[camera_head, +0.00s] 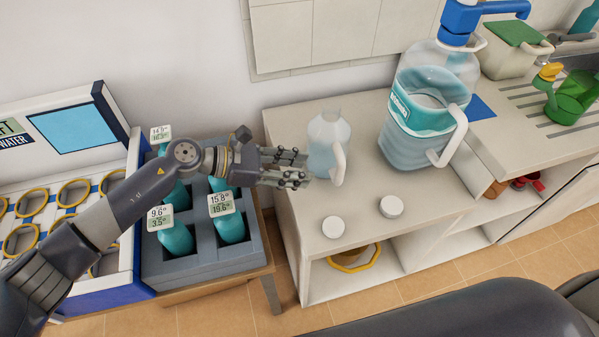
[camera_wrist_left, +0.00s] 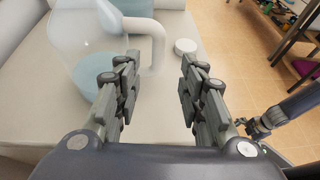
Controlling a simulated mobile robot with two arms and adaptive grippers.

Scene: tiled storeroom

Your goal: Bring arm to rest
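My left gripper (camera_head: 304,168) reaches in from the left above the counter, with its fingertips close to a translucent jug (camera_head: 326,133). In the left wrist view the gripper (camera_wrist_left: 158,88) has its two fingers apart with nothing between them. The jug (camera_wrist_left: 88,58) stands upright beyond and left of the left finger there, its white handle toward the right. Whether a finger touches the jug I cannot tell. At the right of the left wrist view is a dark arm end that looks like my right gripper (camera_wrist_left: 256,128), too small to read its fingers.
Two white lids (camera_head: 333,227) (camera_head: 391,206) lie on the counter (camera_head: 290,150). A large water bottle with a blue pump (camera_head: 425,100) stands behind right. A grey crate (camera_head: 255,250) of teal bottles with display tags stands below my left arm.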

